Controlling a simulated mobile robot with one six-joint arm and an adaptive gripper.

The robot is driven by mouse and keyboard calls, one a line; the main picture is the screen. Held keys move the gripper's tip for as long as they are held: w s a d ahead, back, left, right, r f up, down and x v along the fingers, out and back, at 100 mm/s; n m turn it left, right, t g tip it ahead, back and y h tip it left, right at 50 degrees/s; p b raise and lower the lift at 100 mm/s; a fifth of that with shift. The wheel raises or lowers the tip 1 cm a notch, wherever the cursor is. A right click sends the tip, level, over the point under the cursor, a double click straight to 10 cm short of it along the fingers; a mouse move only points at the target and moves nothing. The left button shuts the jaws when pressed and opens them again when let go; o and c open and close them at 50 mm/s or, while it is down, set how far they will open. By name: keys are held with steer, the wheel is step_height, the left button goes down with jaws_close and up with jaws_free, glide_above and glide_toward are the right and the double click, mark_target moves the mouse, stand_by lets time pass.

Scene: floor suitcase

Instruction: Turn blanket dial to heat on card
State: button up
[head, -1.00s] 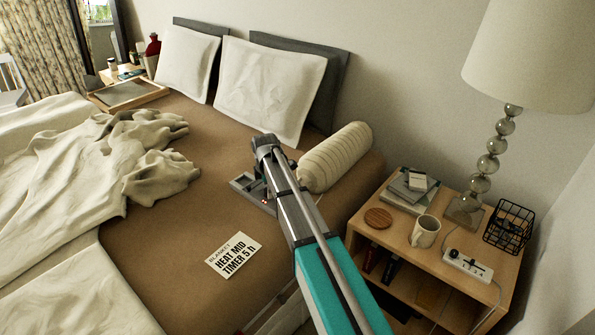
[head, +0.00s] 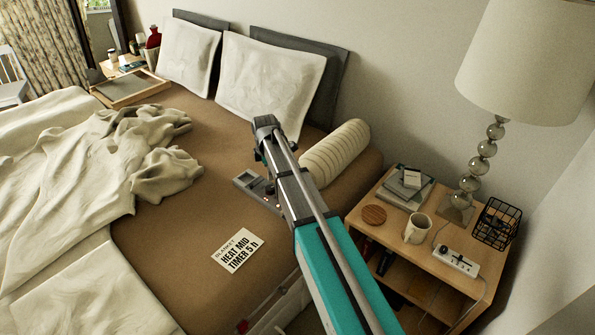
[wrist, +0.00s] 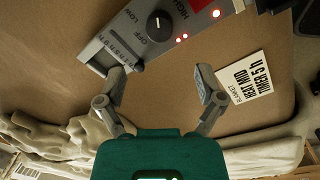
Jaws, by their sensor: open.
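The blanket control is a grey box (head: 248,179) on the brown bed sheet, partly hidden behind my arm in the head view. In the wrist view, the box (wrist: 108,46) shows a round black dial (wrist: 160,27) with a white mark, OFF and LOW to its left and HIGH above right. I cannot tell the exact setting. Small red lights glow beside it. My gripper (wrist: 164,85) is open and empty, with the dial beyond its fingertips, apart from them. The white card (head: 237,250) reads "BLANKET HEAT MID TIMER 5 h"; it also shows in the wrist view (wrist: 245,80).
A cream bolster (head: 336,152) lies just right of the control, with pillows (head: 262,82) behind. A rumpled blanket (head: 70,185) covers the left of the bed. A nightstand (head: 395,250) with a mug (head: 418,228) and a lamp (head: 530,60) stands right. Sheet around the card is clear.

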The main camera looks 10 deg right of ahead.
steer(key=shift+r+p, duration=2.4)
steer(key=shift+r, duration=0.25)
steer(key=s+d+r+m+p, duration=0.1)
steer(key=s+r+m+p, duration=0.1)
steer(key=s+m, duration=0.2)
steer(key=s+d+r+m+p, duration=0.2)
steer(key=s+m, duration=0.3)
steer(key=s, duration=0.4)
steer(key=s+d+r+m+p, duration=0.2)
steer(key=s+r+m+p, duration=0.2)
steer(key=s, duration=0.3)
steer(key=shift+s+d+m, duration=0.2)
steer(key=shift+d+m, duration=0.05)
steer(key=shift+m, duration=0.25)
steer(key=shift+r, duration=0.1)
steer(key=s+d+r+m+p, duration=0.1)
steer(key=s+r+m+p, duration=0.1)
steer(key=s+m, duration=0.2)
steer(key=shift+s+r+g+p, duration=0.3)
steer(key=shift+s+r+p, duration=0.1)
steer(key=shift+s, duration=0.8)
